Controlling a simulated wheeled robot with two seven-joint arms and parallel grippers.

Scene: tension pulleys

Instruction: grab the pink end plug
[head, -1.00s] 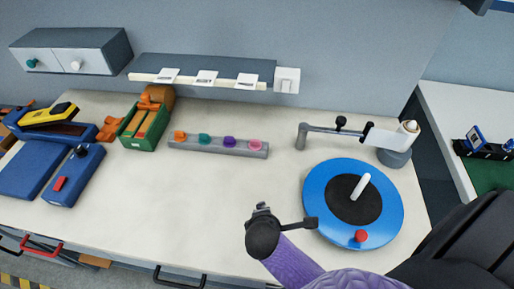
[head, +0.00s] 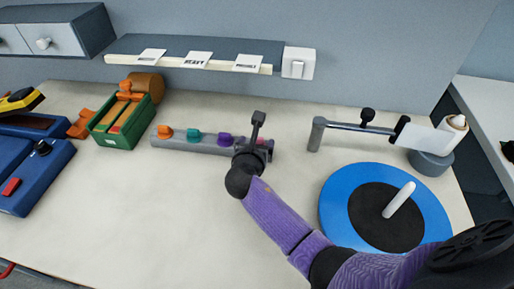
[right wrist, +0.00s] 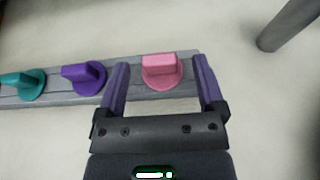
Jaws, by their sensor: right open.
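The pink end plug (right wrist: 162,72) sits on the right end of the grey rack (right wrist: 50,98) in the right wrist view. It has a round base and a raised grip. My right gripper (right wrist: 164,84) is open, with one finger on each side of the plug and gaps between. In the head view my right gripper (head: 254,138) is over the right end of the rack (head: 185,143) and hides most of the pink plug. My left gripper is not in view.
Purple (head: 225,139), teal (head: 194,137) and orange (head: 165,132) plugs stand left along the rack. A green box (head: 122,125) lies further left. A blue disc (head: 338,205) with a white peg and a grey arm fixture (head: 362,127) stand to the right.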

